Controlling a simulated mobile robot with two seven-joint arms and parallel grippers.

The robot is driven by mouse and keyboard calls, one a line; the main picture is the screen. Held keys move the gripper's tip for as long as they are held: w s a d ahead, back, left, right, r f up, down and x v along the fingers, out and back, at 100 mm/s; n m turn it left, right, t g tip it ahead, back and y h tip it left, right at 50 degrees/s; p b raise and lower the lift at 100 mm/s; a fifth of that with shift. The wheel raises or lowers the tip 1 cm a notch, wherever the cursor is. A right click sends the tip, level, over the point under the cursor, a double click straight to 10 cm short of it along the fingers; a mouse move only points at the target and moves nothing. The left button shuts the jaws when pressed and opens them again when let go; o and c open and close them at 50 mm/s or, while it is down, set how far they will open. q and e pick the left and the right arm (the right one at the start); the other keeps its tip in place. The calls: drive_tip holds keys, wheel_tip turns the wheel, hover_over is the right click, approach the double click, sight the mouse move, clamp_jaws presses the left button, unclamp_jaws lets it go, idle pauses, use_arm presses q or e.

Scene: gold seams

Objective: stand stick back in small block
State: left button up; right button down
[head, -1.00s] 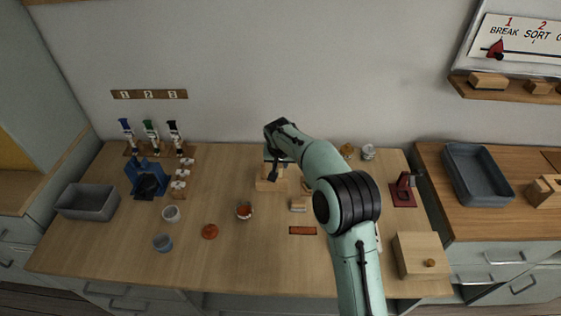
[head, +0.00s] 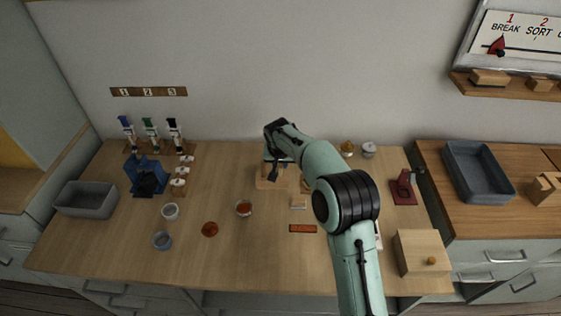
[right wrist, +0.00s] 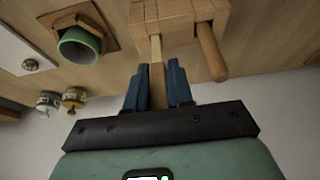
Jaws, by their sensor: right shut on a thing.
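The small wooden block (head: 268,184) stands at the back middle of the table, partly hidden by my right gripper (head: 272,172). In the right wrist view the block (right wrist: 180,12) is at the top centre. There my right gripper (right wrist: 158,72) is shut on a thin pale stick (right wrist: 157,82), with a blue finger on each side of it. The stick's far end meets the block; I cannot tell how deep it sits. A thicker brown stick (right wrist: 211,52) stands in the block beside it. My left gripper is not in view.
A green cup (right wrist: 78,46) on a wooden base is near the block. A wooden box (head: 418,254) stands front right. The table's front middle is clear.

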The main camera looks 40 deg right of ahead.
drive_tip(key=shift+f+b, duration=0.3)
drive_tip(key=shift+f, duration=0.45)
idle(0.4)
drive_tip(key=c, duration=0.9)
unclamp_jaws()
drive_tip(key=shift+r, duration=0.15)
drive_tip(key=shift+p+v, duration=0.5)
drive_tip(key=shift+v, duration=1.9)
drive_tip(key=v, duration=1.3)
drive_tip(key=shift+r, duration=0.25)
